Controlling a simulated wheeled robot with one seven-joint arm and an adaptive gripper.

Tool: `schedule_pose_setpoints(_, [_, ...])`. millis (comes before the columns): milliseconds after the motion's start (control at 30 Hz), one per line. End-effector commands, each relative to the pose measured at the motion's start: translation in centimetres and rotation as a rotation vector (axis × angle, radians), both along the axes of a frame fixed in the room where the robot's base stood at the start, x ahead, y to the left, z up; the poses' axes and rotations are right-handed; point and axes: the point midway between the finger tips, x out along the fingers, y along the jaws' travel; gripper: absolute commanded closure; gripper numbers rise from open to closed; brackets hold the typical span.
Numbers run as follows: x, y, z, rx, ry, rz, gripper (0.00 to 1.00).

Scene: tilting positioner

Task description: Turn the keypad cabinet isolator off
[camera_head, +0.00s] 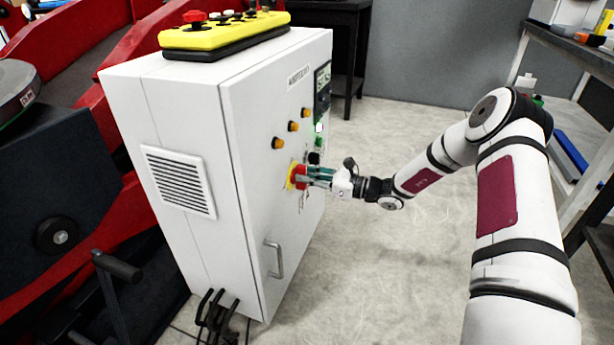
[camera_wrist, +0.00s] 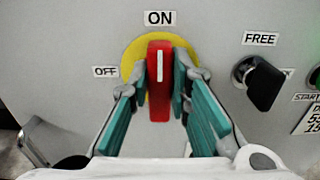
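The keypad cabinet (camera_head: 250,150) stands in the middle of the head view. Its isolator (camera_head: 297,176) is a red handle on a yellow round plate on the cabinet front. In the wrist view the red isolator handle (camera_wrist: 159,85) stands upright, its white line pointing up to the ON label (camera_wrist: 159,18). The OFF label (camera_wrist: 105,71) is to its left. My gripper (camera_wrist: 162,75) has its teal fingers on both sides of the handle. Fingertips lie close to the handle's sides; I cannot tell whether they touch it. In the head view my gripper (camera_head: 313,177) reaches the isolator from the right.
A black key switch (camera_wrist: 264,84) under a FREE label is right of the isolator. Orange buttons (camera_head: 293,126) and a display (camera_head: 322,90) sit above it on the cabinet. A door handle (camera_head: 274,259) is below. A yellow pendant (camera_head: 225,30) lies on top.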

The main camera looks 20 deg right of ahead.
Motion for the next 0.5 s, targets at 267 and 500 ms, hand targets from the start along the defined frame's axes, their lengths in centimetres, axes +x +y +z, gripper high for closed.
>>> schedule_pose_setpoints(267, [-0.02, 0.0, -0.01, -0.009, -0.012, 0.0, 1.0])
schedule_pose_setpoints(500, [-0.12, 0.05, -0.03, -0.065, -0.09, 0.0, 1.0])
